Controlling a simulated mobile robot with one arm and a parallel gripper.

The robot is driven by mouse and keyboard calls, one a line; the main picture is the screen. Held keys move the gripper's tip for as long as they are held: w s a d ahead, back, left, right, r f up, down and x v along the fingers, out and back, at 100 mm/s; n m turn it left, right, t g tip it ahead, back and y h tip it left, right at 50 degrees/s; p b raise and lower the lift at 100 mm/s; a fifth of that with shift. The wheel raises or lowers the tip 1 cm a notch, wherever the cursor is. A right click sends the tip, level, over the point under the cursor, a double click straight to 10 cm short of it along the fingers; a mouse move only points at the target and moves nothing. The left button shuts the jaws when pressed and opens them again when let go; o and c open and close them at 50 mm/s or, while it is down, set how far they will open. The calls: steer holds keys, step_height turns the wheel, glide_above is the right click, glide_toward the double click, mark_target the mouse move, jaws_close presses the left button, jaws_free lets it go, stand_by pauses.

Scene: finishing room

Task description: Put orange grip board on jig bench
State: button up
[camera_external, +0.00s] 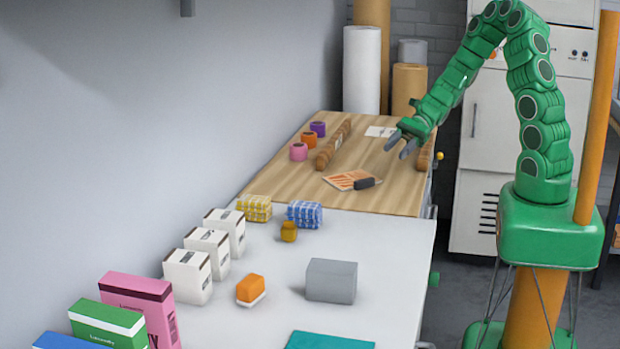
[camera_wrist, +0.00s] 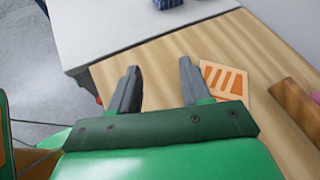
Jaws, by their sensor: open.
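Two orange things could be the orange grip board; I cannot tell which. One is a small orange block with a white underside (camera_external: 251,289), on the white table (camera_external: 390,265). The other is a flat orange and cream striped board (camera_external: 345,179) with a dark piece (camera_external: 365,183) at its edge, on the wooden bench (camera_external: 290,190). The striped board also shows in the wrist view (camera_wrist: 226,80), right of the fingers. My gripper (camera_external: 397,149) is open and empty above the wooden bench, apart from both. It also shows in the wrist view (camera_wrist: 160,68). Neither surface is labelled as the jig bench.
A grey block (camera_external: 331,281), a mustard jar (camera_external: 289,232), yellow and blue patterned bundles (camera_external: 304,214) and white cartons (camera_external: 188,277) stand on the white table. A brown bar (camera_external: 333,146) and small coloured rolls (camera_external: 299,152) lie on the wooden bench. The white table's right side is clear.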

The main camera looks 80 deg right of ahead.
steer(key=s+a+r+n+g+h, duration=0.3)
steer(key=s+a+r+n+g, duration=0.6)
steer(key=s+a+n, duration=0.45)
steer(key=s+d+r+n+h, duration=0.2)
steer(key=s+r+n+h, duration=0.1)
steer(key=s, duration=0.3)
steer(key=s+d+r+n+h, duration=0.2)
steer(key=s+r+n+h, duration=0.2)
steer(key=s, duration=0.3)
steer(key=shift+r+n+t+h, duration=0.25)
steer(key=shift+n+t+h, duration=0.05)
steer(key=shift+n+h, duration=0.25)
